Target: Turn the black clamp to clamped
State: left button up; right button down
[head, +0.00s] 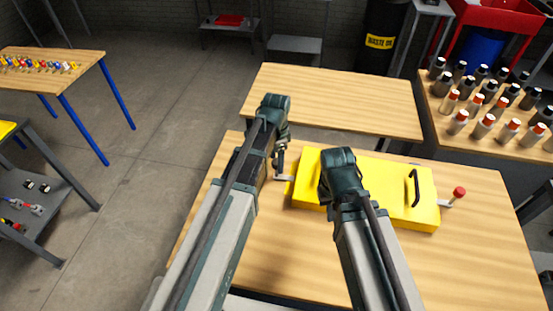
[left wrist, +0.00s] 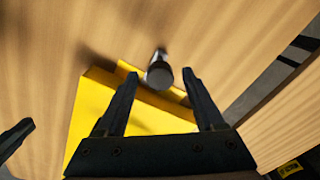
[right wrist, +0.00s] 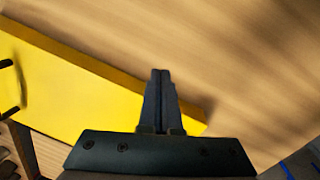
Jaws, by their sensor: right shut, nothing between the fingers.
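The black clamp's round knob (left wrist: 160,77) shows in the left wrist view at the edge of a yellow box (left wrist: 150,117). My left gripper (left wrist: 160,73) is open, with one finger on each side of the knob in that view. I cannot tell whether either finger touches it. In the head view the clamp's metal base (head: 283,178) shows at the box's left end, and my left arm hides part of this area. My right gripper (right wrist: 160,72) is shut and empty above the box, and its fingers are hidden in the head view.
The yellow box (head: 405,205) lies on a wooden table (head: 470,255) and has a black handle (head: 414,188). A red-knobbed clamp (head: 459,192) is at its right end. A bare wooden table (head: 335,100) stands behind. Several bottles (head: 485,125) stand on the right table.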

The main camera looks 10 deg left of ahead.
dwell(0.3)
pick_arm(q)
notch_tip(320, 180, up, 14)
jog(key=p, duration=1.4)
jog(key=shift+f, duration=0.15)
jog(key=s+d+f+n+b, duration=0.3)
jog(key=s+f+b, duration=0.1)
jog(key=s, duration=0.4)
jog(key=s+d+f+n+y+b, duration=0.1)
jog(key=s+d+f+n+b, duration=0.2)
jog(key=s, duration=0.5)
jog(key=shift+s+d+f+n+b, duration=0.4)
jog(key=shift+d+n+b, duration=0.25)
jog(key=shift+n, duration=0.15)
